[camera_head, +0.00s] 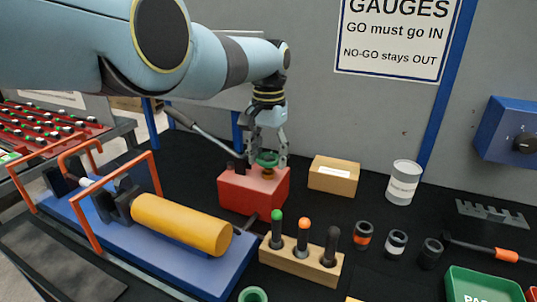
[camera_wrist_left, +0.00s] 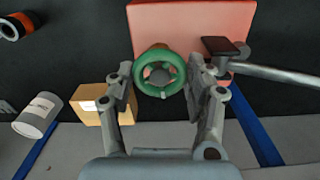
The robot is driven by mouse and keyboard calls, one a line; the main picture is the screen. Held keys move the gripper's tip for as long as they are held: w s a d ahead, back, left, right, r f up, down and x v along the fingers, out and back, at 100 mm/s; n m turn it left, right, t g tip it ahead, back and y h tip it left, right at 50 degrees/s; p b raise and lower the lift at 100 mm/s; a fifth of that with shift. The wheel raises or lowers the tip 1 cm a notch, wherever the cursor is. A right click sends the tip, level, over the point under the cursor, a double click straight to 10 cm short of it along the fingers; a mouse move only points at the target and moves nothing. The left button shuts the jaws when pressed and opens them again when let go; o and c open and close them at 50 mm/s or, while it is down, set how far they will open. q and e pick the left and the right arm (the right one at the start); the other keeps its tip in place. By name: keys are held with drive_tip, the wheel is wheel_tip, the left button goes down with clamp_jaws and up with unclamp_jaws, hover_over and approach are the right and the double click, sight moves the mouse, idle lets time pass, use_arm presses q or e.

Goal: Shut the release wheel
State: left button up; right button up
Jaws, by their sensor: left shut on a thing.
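The green release wheel (camera_head: 267,158) sits on a brass stem on top of a red block (camera_head: 250,192). A grey lever (camera_head: 205,135) with a black end rises from the same block toward the left. My left gripper (camera_head: 268,153) comes down from above with its fingers on either side of the wheel, shut on it. In the left wrist view the green wheel (camera_wrist_left: 160,91) shows between the two fingers of the gripper (camera_wrist_left: 160,80), in front of the red block (camera_wrist_left: 190,20). My right gripper is not in view.
A cardboard box (camera_head: 333,178) and a white can (camera_head: 403,183) stand right of the red block. A wooden rack (camera_head: 300,263) with several capped gauges is in front. A yellow cylinder (camera_head: 180,224) lies on a blue base at left. A green tray (camera_head: 480,285) is front right.

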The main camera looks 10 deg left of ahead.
sight(269, 158)
use_arm(q)
drive_tip(key=shift+w+r+m, duration=0.1)
drive_tip(key=shift+r+m, duration=0.05)
drive_tip(key=shift+m, duration=0.45)
drive_tip(key=o, duration=1.2)
wheel_tip(269, 158, up, 12)
drive_tip(key=shift+f, duration=0.1)
